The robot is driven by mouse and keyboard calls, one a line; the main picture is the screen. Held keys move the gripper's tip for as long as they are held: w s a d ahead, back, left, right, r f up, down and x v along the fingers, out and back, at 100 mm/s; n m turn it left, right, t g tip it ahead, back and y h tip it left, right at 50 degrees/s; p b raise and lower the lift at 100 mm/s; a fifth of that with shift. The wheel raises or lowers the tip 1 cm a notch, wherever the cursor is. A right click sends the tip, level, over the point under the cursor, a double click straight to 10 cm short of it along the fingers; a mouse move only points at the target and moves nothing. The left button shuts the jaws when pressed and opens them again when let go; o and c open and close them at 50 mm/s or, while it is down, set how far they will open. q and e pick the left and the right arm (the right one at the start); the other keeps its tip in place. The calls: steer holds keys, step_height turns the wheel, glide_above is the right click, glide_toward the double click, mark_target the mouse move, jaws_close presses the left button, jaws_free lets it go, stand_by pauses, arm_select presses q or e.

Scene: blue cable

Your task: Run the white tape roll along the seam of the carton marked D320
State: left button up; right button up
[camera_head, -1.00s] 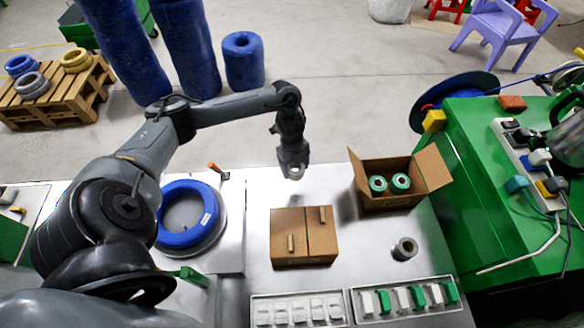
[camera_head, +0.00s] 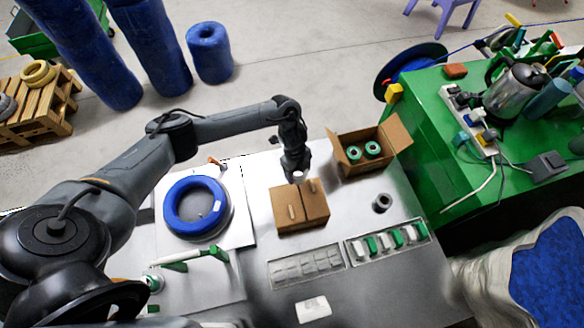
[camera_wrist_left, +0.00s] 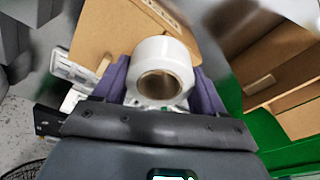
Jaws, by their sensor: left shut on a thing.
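The closed brown carton (camera_head: 300,212) sits on the metal table, with a seam across its top and two small light strips on it. I cannot read its mark. My left gripper (camera_head: 297,176) is at the carton's far edge, pointing down. In the left wrist view its purple fingers (camera_wrist_left: 162,84) are shut on the white tape roll (camera_wrist_left: 163,52), one finger on each side, with the roll's brown core facing the camera. A brown carton face (camera_wrist_left: 100,30) shows behind the roll. I cannot tell whether roll and carton touch. My right gripper is not in view.
An open carton (camera_head: 340,166) with two green rolls stands behind right. A grey roll (camera_head: 382,203) stands on the table at right. A blue coil (camera_head: 196,207) lies at left. A green bench (camera_head: 437,130) stands at right.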

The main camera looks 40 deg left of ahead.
arm_select(q)
step_height(320, 180, down, 6)
steer(key=b, duration=0.5)
steer(key=shift+r, duration=0.2)
steer(key=shift+f+b, duration=0.3)
stand_by(0.6)
steer(key=shift+f, duration=0.3)
stand_by(0.3)
steer(key=shift+s+d+r+p, duration=0.1)
steer(key=shift+s+d+p, duration=0.3)
steer(key=shift+d+p, duration=0.15)
steer(key=shift+s+d+p, duration=0.35)
steer(key=shift+d+p, duration=0.05)
steer(key=shift+d, duration=0.25)
